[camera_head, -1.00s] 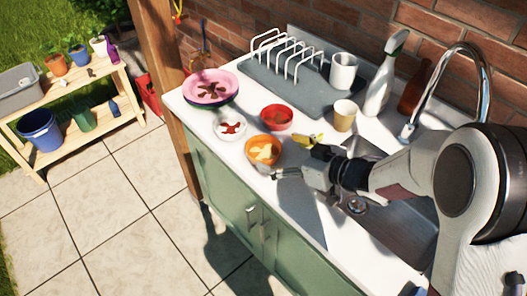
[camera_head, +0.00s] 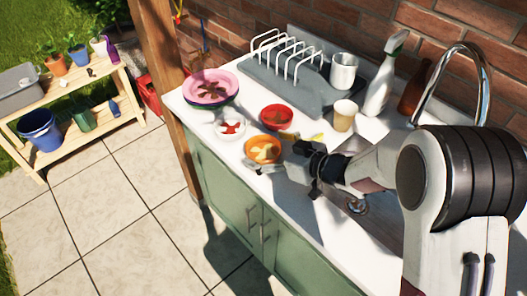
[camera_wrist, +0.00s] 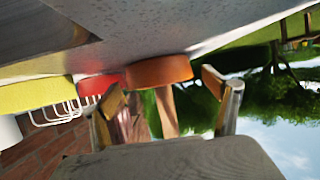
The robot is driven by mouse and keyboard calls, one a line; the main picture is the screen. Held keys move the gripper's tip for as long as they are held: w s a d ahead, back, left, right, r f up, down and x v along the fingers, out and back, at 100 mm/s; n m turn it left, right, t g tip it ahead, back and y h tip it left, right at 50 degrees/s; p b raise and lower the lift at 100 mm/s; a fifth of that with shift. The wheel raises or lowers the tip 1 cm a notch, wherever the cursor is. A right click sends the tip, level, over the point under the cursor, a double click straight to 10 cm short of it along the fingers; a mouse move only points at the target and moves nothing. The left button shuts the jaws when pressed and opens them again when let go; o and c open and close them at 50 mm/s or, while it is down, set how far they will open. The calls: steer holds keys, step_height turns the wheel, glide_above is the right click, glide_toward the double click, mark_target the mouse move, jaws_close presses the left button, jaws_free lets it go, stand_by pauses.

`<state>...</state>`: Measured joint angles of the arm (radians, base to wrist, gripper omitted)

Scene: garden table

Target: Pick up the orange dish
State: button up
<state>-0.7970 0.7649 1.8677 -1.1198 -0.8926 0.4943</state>
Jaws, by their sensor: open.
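The orange dish (camera_head: 262,149) is a small round bowl with a pale yellow shape inside, standing on the white counter near its front edge. My gripper (camera_head: 273,152) is low over the counter at the dish's right side, with its fingers spread and pointing at it. In the wrist view the orange dish (camera_wrist: 160,71) shows its side wall just ahead, between the two open fingers (camera_wrist: 163,84). Whether a finger touches it cannot be told. Nothing is held.
A red bowl (camera_head: 277,117) stands close behind the orange dish, and a white bowl (camera_head: 230,130) close to its left. Pink stacked plates (camera_head: 211,84), a tan cup (camera_head: 344,116) and a grey mat with a white rack (camera_head: 290,85) lie farther back. A yellow object (camera_head: 318,137) is behind my gripper.

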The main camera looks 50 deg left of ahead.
mark_target(267, 156)
stand_by(0.4)
steer(key=c, duration=1.2)
steer(key=shift+c, duration=0.2)
steer(key=shift+r, duration=0.1)
step_height(267, 156, up, 10)
